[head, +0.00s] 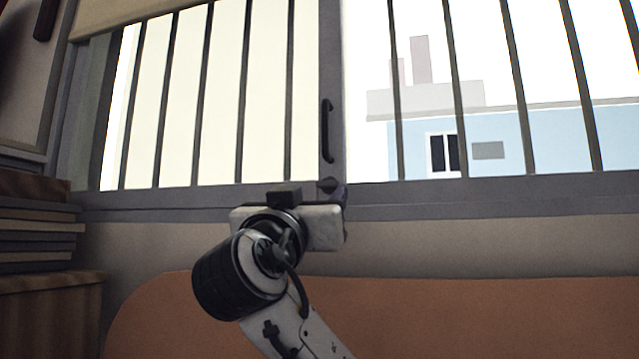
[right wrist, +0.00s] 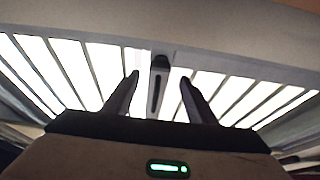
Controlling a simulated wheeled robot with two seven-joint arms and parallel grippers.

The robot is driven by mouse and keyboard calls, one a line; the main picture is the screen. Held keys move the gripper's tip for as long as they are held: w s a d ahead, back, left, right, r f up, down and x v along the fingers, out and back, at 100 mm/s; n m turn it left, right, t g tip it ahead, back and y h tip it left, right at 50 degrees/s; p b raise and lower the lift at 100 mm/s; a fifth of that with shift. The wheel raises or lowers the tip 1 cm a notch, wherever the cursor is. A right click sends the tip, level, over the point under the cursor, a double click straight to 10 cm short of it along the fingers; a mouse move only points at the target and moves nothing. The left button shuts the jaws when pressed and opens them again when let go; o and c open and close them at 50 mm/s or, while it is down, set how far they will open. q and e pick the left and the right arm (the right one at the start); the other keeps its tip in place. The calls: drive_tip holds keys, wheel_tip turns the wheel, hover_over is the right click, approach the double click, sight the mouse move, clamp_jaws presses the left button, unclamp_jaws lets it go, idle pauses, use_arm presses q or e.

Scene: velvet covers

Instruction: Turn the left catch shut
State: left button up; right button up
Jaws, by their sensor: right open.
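A small dark catch (head: 327,185) sits low on the window's grey middle upright, just below a long dark pull handle (head: 327,131). No other catch shows, and I cannot tell which way this one is turned. My right gripper (head: 340,197) is in front of the window's bottom rail, just below the catch, and partly covers that area. In the right wrist view, its two dark fingers (right wrist: 160,80) are open and empty. The catch (right wrist: 160,63) and handle (right wrist: 155,96) appear in the gap between them, apart from both fingers. My left gripper is not in view.
Dark vertical bars (head: 243,100) cross both panes. A grey bottom rail (head: 480,195) runs beneath them. A rounded orange-brown panel (head: 480,310) stands below the window. Stacked books (head: 38,232) lie on a wooden piece (head: 50,300) at the left.

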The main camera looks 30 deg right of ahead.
sight(327, 186)
drive_tip(key=p+x, duration=0.2)
drive_tip(key=x, duration=0.4)
drive_tip(key=shift+w+d+r, duration=0.1)
drive_tip(key=shift+w+d, duration=0.1)
drive_tip(key=shift+d, duration=0.05)
drive_tip(key=shift+w+d, duration=0.2)
drive_tip(key=shift+w, duration=0.05)
drive_tip(key=c, duration=1)
drive_tip(key=shift+c, duration=0.4)
